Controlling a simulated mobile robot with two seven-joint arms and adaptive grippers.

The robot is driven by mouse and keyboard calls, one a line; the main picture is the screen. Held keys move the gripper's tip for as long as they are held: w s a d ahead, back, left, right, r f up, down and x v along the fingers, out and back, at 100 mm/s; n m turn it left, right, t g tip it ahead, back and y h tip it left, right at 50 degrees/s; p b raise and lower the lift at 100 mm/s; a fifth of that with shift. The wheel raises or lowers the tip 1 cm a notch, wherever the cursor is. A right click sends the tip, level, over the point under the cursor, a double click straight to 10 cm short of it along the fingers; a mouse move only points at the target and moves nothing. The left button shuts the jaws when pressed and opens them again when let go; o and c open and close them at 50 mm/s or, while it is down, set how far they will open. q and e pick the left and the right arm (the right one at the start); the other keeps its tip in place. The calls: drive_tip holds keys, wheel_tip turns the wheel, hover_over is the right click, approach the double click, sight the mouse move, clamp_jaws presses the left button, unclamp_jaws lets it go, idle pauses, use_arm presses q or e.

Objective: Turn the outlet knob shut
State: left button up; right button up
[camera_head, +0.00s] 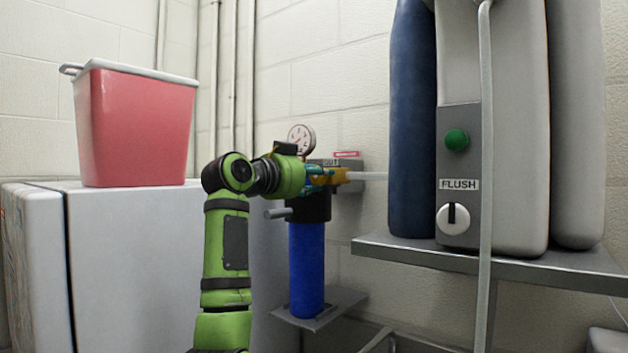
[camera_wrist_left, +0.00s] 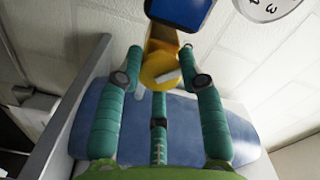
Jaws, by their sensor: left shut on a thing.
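The yellow outlet knob (camera_head: 343,174) sits at the top right of the blue filter housing (camera_head: 307,268), beside a plate whose lettering looks like OUT. My left gripper (camera_head: 318,178), with teal fingers, is shut on the knob and hides part of it. In the left wrist view the knob (camera_wrist_left: 160,72) is between the fingertips of my left gripper (camera_wrist_left: 160,62), with a pale bar across its round face. A third finger lies below it. My right gripper is not in view.
A grey shelf (camera_head: 480,262) at right carries tanks and a FLUSH panel (camera_head: 459,170) with a hanging hose (camera_head: 486,150). A red bin (camera_head: 138,125) stands on a white cabinet (camera_head: 150,250) at left.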

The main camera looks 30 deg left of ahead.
use_arm(q)
drive_tip(key=shift+d+r+m+p, duration=0.1)
drive_tip(key=shift+m+p, duration=0.8)
drive_tip(key=shift+m, duration=1.4)
drive_tip(key=shift+d+m+p, duration=0.1)
drive_tip(key=shift+m+p, duration=0.75)
drive_tip(key=shift+m, duration=1.45)
drive_tip(key=o, duration=1.1)
drive_tip(key=shift+o, duration=0.2)
drive_tip(key=shift+d, duration=0.2)
